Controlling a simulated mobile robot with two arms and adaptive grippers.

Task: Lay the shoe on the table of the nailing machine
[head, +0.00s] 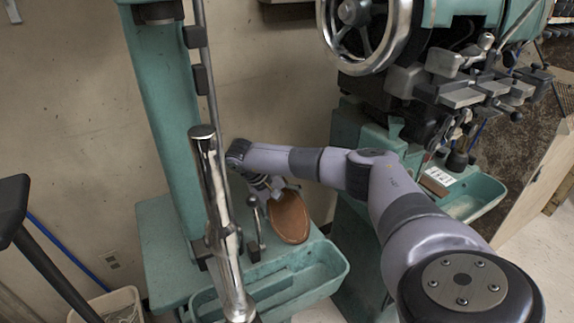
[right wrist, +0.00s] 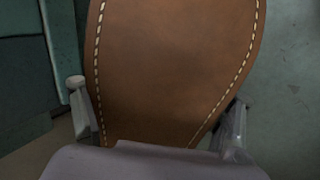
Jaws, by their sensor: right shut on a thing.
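The shoe (head: 289,217) is a brown leather piece with a rounded end, at or just above the right part of the teal table (head: 160,245) of the nailing machine. I cannot tell whether it touches the table. My right gripper (head: 268,187) is shut on the shoe and partly hidden behind the machine's metal parts. In the right wrist view the shoe (right wrist: 175,65) shows pale stitching along both edges, with a finger of my right gripper (right wrist: 157,112) at each side. My left gripper is not in view.
A teal column (head: 165,110) and a shiny metal post (head: 222,225) rise close left of the shoe. A small lever (head: 254,225) stands right beside it. A teal trough (head: 300,280) lines the table's front. A second machine with a handwheel (head: 365,30) stands right.

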